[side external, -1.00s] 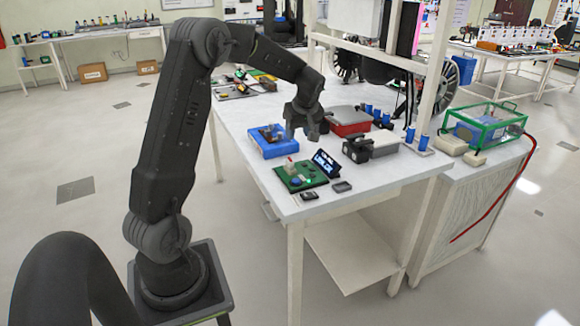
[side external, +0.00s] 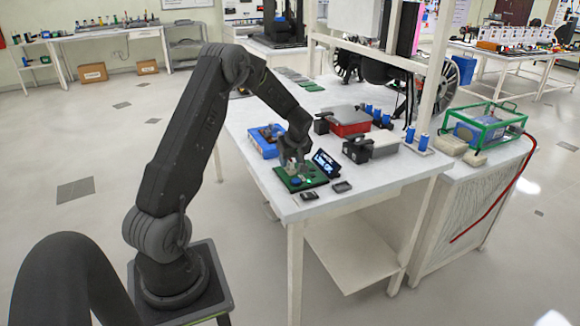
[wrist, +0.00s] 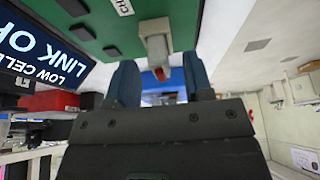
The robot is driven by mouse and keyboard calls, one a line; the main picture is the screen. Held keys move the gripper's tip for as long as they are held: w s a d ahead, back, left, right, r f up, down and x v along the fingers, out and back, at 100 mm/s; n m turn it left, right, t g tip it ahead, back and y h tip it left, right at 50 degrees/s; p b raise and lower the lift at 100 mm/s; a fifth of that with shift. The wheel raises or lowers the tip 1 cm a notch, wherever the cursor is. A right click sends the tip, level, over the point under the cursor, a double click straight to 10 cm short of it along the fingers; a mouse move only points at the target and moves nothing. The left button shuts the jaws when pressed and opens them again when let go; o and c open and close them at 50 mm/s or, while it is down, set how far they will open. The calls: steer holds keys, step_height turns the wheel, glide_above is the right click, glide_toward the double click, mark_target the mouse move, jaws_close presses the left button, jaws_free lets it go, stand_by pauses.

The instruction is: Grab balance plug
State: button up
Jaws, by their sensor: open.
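The balance plug (wrist: 157,46), a small white and grey block with a reddish tip, sits on the green board in the wrist view. In the side external view it is mostly hidden by my gripper (side external: 291,161), close above the board. In the wrist view my gripper (wrist: 160,62) is open, with one dark blue finger on each side of the plug's line and a visible gap to both. The green board (wrist: 88,28) fills the top; in the side external view the board (side external: 315,179) lies near the table's front corner.
A lit display (side external: 326,163) reading "LINK OK" stands at the board's right edge. A blue tray (side external: 259,146) lies behind my gripper. A red and grey case (side external: 349,122) and a grey device (side external: 372,146) stand further right. Small dark pieces (side external: 310,195) lie at the front edge.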

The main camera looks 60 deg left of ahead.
steer(key=shift+a+f, duration=0.2)
steer(key=shift+f, duration=0.25)
jaws_close()
steer(key=shift+r, duration=0.15)
